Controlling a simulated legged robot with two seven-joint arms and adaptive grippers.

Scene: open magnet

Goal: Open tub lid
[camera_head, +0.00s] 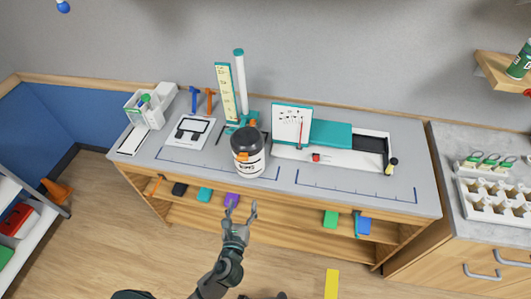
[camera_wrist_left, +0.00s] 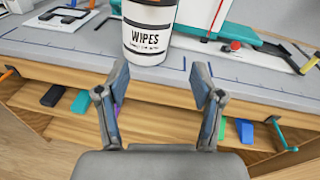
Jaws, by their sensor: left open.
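A white tub (camera_head: 249,164) labelled "WIPES" stands upright on the grey workbench, with a dark lid (camera_head: 245,139) on top. An orange mark shows on its front just below the lid. In the left wrist view the tub (camera_wrist_left: 148,38) is straight ahead, its top cut off by the frame edge. My left gripper (camera_head: 240,207) is open and empty, in front of the bench edge and below the tub, apart from it. Its two fingers (camera_wrist_left: 161,85) show spread in the left wrist view. My right gripper is not in view.
The workbench (camera_head: 290,187) also holds a teal-and-white tray unit (camera_head: 340,158) to the right, a teal stand with a white post (camera_head: 241,85) behind, and a white panel (camera_head: 188,133) to the left. Colored blocks lie on the shelf below. The bench front strip is mostly clear.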

